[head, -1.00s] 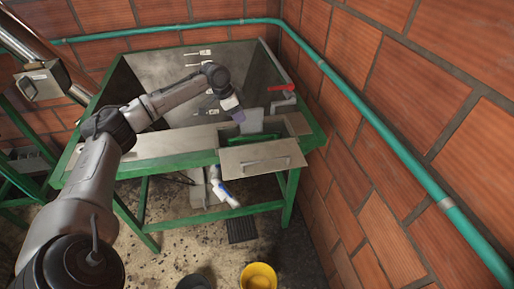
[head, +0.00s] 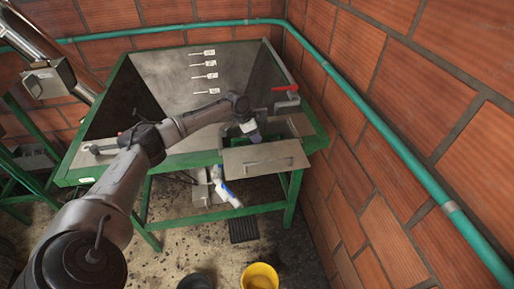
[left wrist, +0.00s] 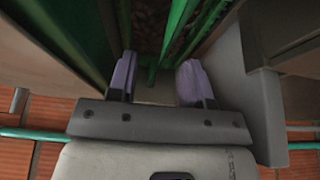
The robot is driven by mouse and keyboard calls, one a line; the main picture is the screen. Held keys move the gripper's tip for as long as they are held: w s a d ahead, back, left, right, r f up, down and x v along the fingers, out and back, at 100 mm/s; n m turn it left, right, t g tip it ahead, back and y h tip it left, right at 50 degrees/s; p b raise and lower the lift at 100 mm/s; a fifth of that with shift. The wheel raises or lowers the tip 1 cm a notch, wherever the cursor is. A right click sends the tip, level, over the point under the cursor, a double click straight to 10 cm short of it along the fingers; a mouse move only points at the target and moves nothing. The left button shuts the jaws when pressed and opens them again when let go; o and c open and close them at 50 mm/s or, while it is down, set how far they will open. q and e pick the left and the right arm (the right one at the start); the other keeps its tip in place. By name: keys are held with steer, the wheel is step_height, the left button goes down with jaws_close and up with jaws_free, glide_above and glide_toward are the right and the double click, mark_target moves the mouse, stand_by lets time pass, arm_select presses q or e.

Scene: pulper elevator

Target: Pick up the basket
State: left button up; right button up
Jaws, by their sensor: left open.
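My left gripper (head: 254,136) reaches down into the small compartment (head: 298,126) at the right end of the green-framed metal tank. It is open. In the left wrist view, the two purple fingertips (left wrist: 156,75) stand apart, with a thin green part (left wrist: 152,68) showing between and beyond them. That green part may belong to the basket, but its full shape is hidden. I cannot tell whether the fingers touch it. In the head view my gripper and the compartment walls hide most of the inside. My right gripper is not in view.
A metal plate with a handle (head: 264,158) is at the compartment's front. A red-handled valve (head: 286,89) is behind it. A yellow bucket (head: 259,276) and a dark bucket (head: 196,282) stand on the floor. A brick wall (head: 400,130) with a green pipe closes the right side.

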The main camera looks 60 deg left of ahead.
arm_select(q)
steer(key=shift+x, duration=1.05)
jaws_close()
